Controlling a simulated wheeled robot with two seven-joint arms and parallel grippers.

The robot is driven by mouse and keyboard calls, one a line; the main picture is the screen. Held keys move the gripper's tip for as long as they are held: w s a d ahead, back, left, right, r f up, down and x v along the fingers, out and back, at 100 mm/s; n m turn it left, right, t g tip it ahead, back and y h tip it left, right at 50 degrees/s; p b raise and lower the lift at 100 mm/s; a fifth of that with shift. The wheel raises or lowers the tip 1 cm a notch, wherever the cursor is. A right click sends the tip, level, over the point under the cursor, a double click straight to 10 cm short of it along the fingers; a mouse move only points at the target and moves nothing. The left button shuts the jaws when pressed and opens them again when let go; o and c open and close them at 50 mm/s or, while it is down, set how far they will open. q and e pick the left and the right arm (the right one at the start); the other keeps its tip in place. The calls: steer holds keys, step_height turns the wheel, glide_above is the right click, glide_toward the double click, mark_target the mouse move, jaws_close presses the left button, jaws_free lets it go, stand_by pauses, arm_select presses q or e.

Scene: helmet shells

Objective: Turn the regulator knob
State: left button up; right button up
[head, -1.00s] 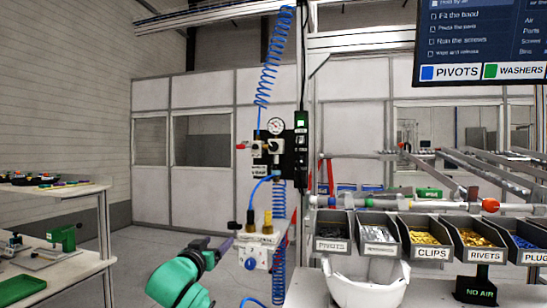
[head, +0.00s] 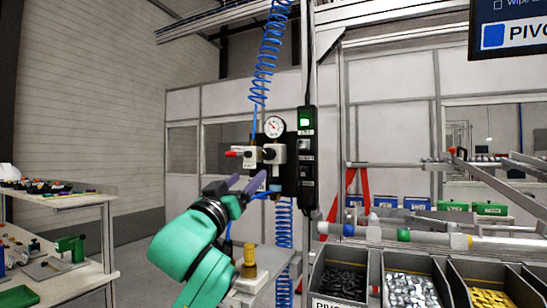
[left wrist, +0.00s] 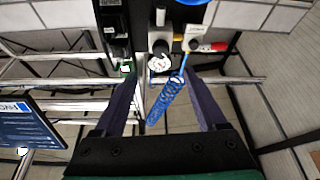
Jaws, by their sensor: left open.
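The regulator block (head: 279,151) is pale and mounted on a black panel, with a round white gauge (head: 273,126) above it. A black knob (head: 268,154) sticks out from its front. My left gripper (head: 247,183) is open and empty, just below and left of the knob, apart from it as far as I can tell. In the left wrist view the gauge (left wrist: 159,62) shows between and beyond the two dark fingers (left wrist: 163,82). My right gripper is in neither view.
A red-ended lever (head: 234,153) sticks out left of the regulator. A coiled blue hose (head: 265,70) hangs above, and a black switch strip (head: 307,160) stands to the right. A brass fitting (head: 249,256) is below. Parts bins (head: 411,285) stand at lower right.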

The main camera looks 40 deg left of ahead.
mark_target(267, 155)
arm_select(q)
steer(key=p+x, duration=0.3)
steer(key=x, duration=0.3)
steer(key=p+x, duration=0.4)
steer(key=x, duration=0.2)
steer(key=shift+w+a+r, duration=0.2)
steer(key=shift+r, duration=0.2)
steer(key=shift+f, duration=0.1)
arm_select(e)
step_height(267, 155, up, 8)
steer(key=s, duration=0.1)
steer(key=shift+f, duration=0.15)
arm_select(q)
steer(key=shift+w, duration=0.1)
jaws_close()
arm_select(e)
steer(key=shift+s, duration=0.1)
